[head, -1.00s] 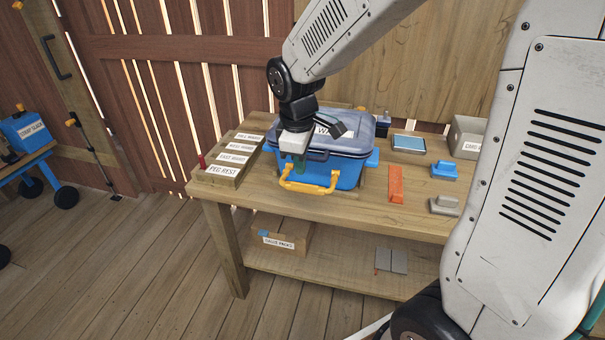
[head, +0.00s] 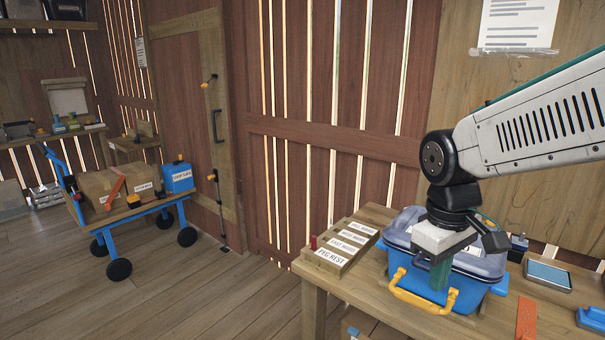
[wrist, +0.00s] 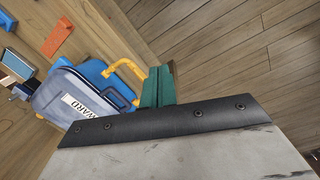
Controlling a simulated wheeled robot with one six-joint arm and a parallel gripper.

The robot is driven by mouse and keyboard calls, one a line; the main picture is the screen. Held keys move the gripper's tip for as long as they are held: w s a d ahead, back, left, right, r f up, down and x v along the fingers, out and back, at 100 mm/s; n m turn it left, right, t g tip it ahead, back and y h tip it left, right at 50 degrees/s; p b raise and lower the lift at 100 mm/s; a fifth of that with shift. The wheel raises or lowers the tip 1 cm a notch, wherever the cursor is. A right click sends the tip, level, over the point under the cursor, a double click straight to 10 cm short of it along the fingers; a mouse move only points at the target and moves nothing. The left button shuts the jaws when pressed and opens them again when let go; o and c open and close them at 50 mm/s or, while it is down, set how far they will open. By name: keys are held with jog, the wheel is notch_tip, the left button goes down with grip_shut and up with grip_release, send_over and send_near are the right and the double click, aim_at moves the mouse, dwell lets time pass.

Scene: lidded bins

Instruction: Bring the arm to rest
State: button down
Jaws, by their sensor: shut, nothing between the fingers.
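My gripper (head: 440,274) has green fingers and hangs in front of the blue bin, over its yellow handle side, in the head view. The fingers (wrist: 158,84) are together with nothing between them in the wrist view. The blue bin (head: 473,295) stands on the workbench with a grey-blue lid (head: 486,262) on top. The lid looks down; my gripper hides part of it. The lid carries a label, partly readable as "WARD", in the wrist view (wrist: 82,101). The yellow handle (head: 420,298) sticks out at the bin's front.
A labelled wooden peg rest (head: 342,247) is left of the bin on the workbench (head: 375,312). An orange piece (head: 526,318), a blue-topped tray (head: 548,275) and a blue block (head: 592,318) are to the right. A blue cart (head: 130,212) with boxes stands at far left. Floor between is clear.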

jog(key=s+d+r+m+t, duration=0.1)
jog(key=s+m, duration=0.4)
jog(key=s, duration=0.9)
jog(key=shift+s+d+r+m+t+y, duration=0.3)
jog(key=shift+s+d+r+y, duration=0.1)
jog(key=shift+d+r, duration=0.4)
